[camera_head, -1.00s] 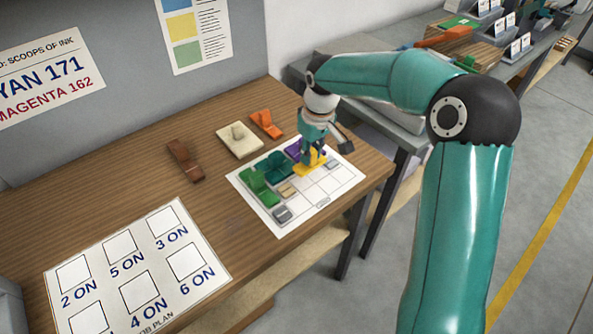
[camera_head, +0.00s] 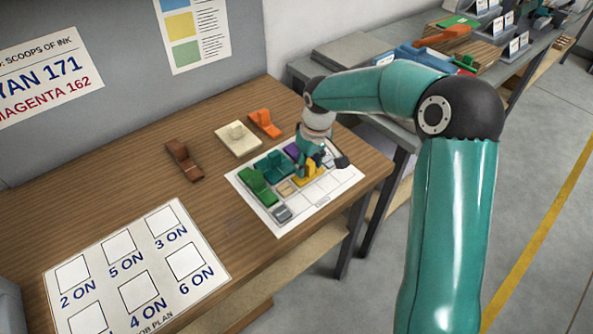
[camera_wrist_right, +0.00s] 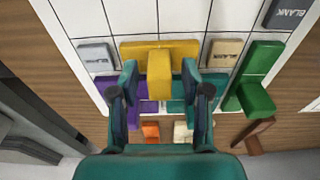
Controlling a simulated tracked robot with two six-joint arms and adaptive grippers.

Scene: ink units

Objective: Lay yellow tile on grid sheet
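The yellow tile (camera_head: 307,173), with a raised upright grip, lies on the white grid sheet (camera_head: 340,176) beside the teal tile (camera_head: 272,166). In the right wrist view the yellow tile (camera_wrist_right: 158,58) looks flat on the sheet (camera_wrist_right: 130,16), between two small blank tiles. My right gripper (camera_head: 308,160) is down at the tile. In the wrist view its fingers (camera_wrist_right: 160,84) stand on either side of the yellow grip, with a gap showing at both sides. My left gripper is not in view.
Green (camera_head: 258,188) and purple (camera_head: 293,151) tiles also sit on the sheet. Orange (camera_head: 264,123), cream (camera_head: 238,139) and brown (camera_head: 184,161) tiles lie on the wooden table behind and left of it. A job plan sheet (camera_head: 205,236) lies front left.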

